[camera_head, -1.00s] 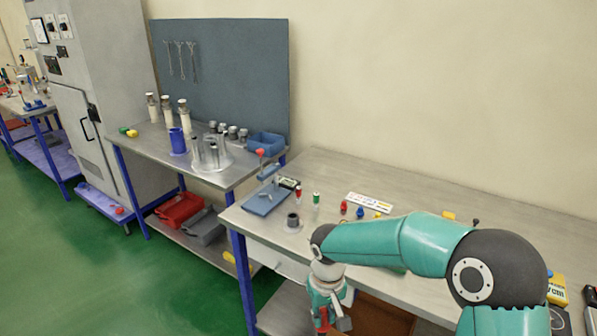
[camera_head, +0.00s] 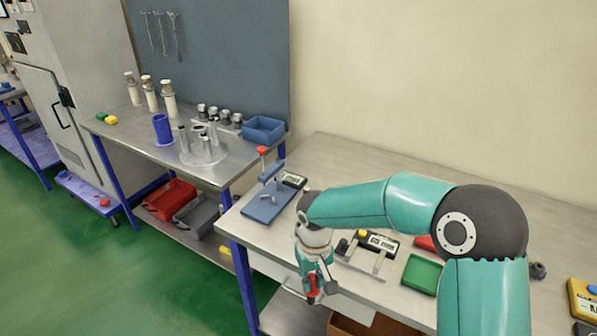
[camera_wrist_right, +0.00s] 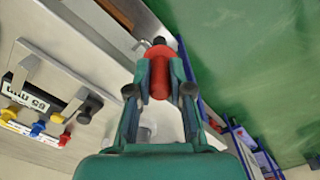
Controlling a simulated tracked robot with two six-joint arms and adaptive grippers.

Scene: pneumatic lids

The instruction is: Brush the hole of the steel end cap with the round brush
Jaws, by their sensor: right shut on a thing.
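My right gripper (camera_head: 313,283) hangs at the front edge of the near bench in the head view. It is shut on a red-handled tool (camera_wrist_right: 158,78) with a black end; the wrist view shows it between both fingers. I cannot make out bristles, so I cannot be sure it is the round brush. Several small grey metal caps (camera_head: 219,116) stand in a row on the far bench, well away from the gripper. I cannot tell which, if any, is the steel end cap. My arm covers part of the near bench. My left gripper is not in view.
On the near bench are a blue clamp fixture (camera_head: 266,205), a digital gauge (camera_head: 381,243) and a green tray (camera_head: 422,274). The far bench holds a blue cup (camera_head: 162,130), a cylinder stand (camera_head: 204,152) and a blue bin (camera_head: 264,130). Green floor lies open at left.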

